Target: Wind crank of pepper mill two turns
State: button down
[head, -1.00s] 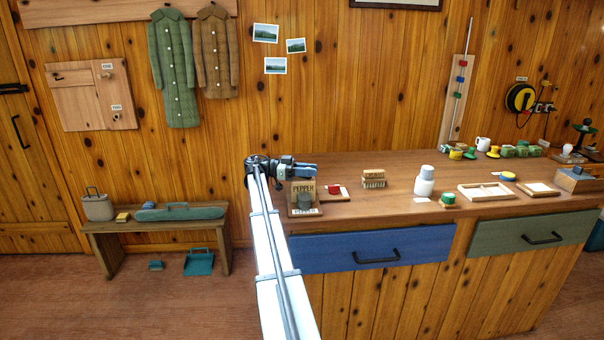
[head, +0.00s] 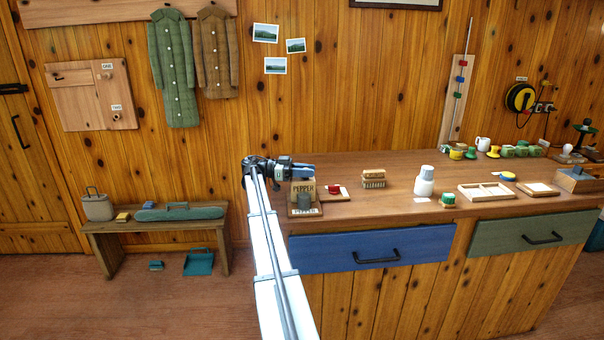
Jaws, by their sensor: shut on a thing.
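My arm comes up from the lower middle of the picture to the gripper.
A board with a red item (head: 334,189) lies just right of the mill. Further right are a stacked wooden block (head: 373,179), a white bottle (head: 424,182) and a divided tray (head: 486,192). The blue drawer (head: 372,249) below is shut. The counter between these has free room.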

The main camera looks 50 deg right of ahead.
jog(key=shift+w+a, duration=0.25)
jog(key=shift+a, duration=0.3)
jog(key=c, duration=1)
grip_release()
jog(key=shift+d, duration=0.1)
notch_tip(320, 180, up, 10)
jog(key=shift+r, duration=0.1)
